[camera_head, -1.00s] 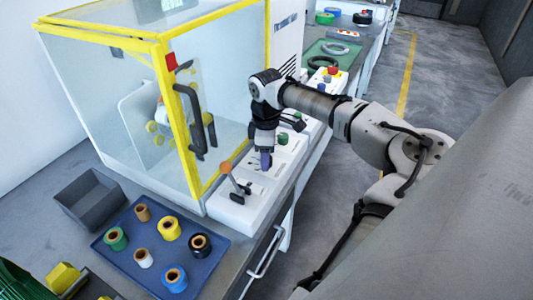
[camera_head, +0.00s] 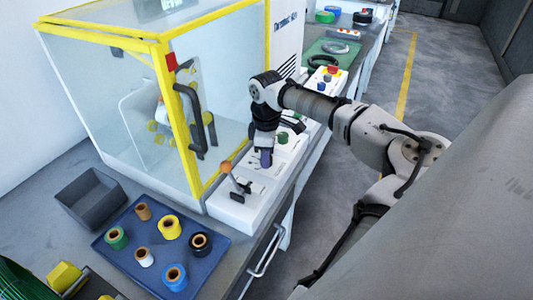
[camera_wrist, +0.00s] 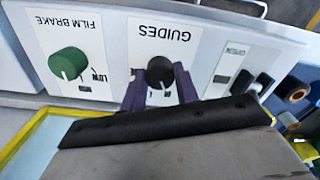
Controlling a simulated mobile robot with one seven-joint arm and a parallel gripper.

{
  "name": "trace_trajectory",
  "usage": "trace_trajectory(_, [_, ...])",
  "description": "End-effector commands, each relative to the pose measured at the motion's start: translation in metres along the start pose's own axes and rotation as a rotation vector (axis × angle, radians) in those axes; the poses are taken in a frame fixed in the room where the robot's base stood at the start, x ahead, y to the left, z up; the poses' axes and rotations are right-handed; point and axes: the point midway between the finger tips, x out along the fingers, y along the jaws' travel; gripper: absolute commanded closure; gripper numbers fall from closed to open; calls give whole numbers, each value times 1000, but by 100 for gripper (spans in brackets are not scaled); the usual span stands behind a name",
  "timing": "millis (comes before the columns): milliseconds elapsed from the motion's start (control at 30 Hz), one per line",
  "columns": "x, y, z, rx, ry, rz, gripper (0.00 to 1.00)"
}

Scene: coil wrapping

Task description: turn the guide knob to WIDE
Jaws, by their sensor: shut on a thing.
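The black guide knob (camera_wrist: 160,72) sits on a white plate marked GUIDES (camera_wrist: 163,34), which reads upside down in the wrist view. My gripper (camera_wrist: 160,84) has its purple fingers on either side of the knob and is shut on it. A white mark shows at the knob's lower edge in the picture. The fingers and palm hide most of the position labels, so I cannot read the setting. In the head view my gripper (camera_head: 266,158) points down at the control panel (camera_head: 238,205), and the knob is hidden there.
A green FILM BRAKE knob (camera_wrist: 68,63) is left of the guide knob in the wrist view; black rocker switches (camera_wrist: 243,82) are to its right. An orange-tipped lever (camera_head: 226,168) stands close to my gripper. The yellow-framed enclosure (camera_head: 180,130) rises beside the panel.

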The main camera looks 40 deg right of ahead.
Motion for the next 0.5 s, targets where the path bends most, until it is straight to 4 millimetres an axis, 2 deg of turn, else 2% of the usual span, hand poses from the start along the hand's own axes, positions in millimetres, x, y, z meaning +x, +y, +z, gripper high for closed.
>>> trace_trajectory(267, [-3,0,0,162,6,-3,93])
trace_trajectory(500, [-2,-1,0,382,6,-6,93])
